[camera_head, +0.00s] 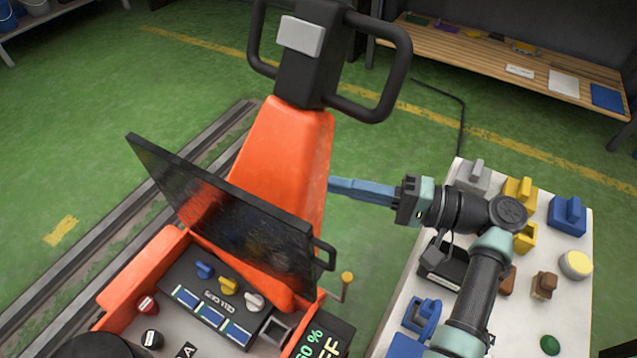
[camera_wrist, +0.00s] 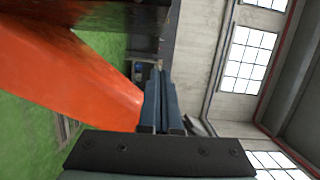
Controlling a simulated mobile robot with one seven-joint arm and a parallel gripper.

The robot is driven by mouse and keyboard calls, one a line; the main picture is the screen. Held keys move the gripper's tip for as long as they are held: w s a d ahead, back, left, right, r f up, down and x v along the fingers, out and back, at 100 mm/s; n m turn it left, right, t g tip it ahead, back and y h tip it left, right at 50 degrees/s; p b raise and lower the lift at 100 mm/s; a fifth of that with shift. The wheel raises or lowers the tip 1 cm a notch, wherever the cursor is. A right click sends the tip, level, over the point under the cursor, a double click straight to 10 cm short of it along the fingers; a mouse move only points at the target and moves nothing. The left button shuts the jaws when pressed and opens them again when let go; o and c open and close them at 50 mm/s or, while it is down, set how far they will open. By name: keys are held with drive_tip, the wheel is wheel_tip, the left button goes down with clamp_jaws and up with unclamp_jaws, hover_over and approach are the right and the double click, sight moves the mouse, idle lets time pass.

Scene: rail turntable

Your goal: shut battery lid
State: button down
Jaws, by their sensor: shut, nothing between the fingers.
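The battery lid (camera_head: 225,212) is a dark, glossy panel with a black handle at its right end. It stands raised and tilted over the open battery bay of the orange machine (camera_head: 290,150). In the bay lies a dark battery unit (camera_head: 215,305) with blue, yellow and white knobs. My gripper (camera_head: 332,186) is shut and empty, its long blue fingers pointing left. The fingertips are right of the orange column and above and right of the lid's handle; I cannot tell whether they touch the column. In the wrist view the fingers (camera_wrist: 158,85) lie together beside the orange body.
A crank with a yellow knob (camera_head: 347,278) stands beside the lid's handle. A pale table (camera_head: 572,305) with several coloured blocks is under my arm at the right. The machine's black handlebar (camera_head: 385,85) rises above. Rails (camera_head: 75,272) run along the green floor at left.

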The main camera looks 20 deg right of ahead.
drive_tip(key=w+a+b, duration=0.1)
drive_tip(key=a, duration=0.9)
drive_tip(key=shift+w+a, duration=0.15)
drive_tip(key=shift+w, duration=0.25)
drive_tip(key=shift+a+f, duration=0.15)
